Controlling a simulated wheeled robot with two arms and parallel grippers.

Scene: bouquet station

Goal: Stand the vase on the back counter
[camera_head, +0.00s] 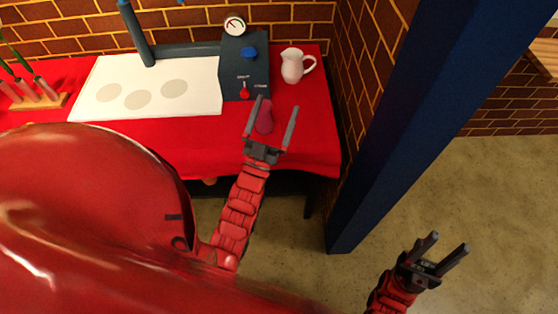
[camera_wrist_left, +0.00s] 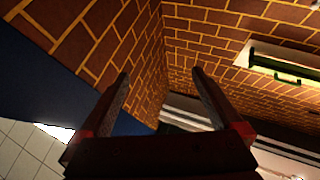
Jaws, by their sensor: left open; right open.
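A dark pink, rounded object (camera_head: 264,117), possibly the vase, stands near the front right of the red-covered table. My left gripper (camera_head: 275,105) is open, and its fingers appear on either side of this object in the head view. The left wrist view shows the same open fingers (camera_wrist_left: 162,85) with only brick wall between them, so the object does not look held. My right gripper (camera_head: 449,242) is open and empty over the bare floor at lower right. I cannot tell which surface is the back counter.
The red-covered table (camera_head: 310,140) carries a white mat (camera_head: 195,101), a dark blue machine with a gauge (camera_head: 232,75), a white pitcher (camera_head: 292,66) and a wooden rack of tubes (camera_head: 40,101). A blue pillar (camera_head: 410,110) stands right of the table. Floor (camera_head: 500,190) beyond it is clear.

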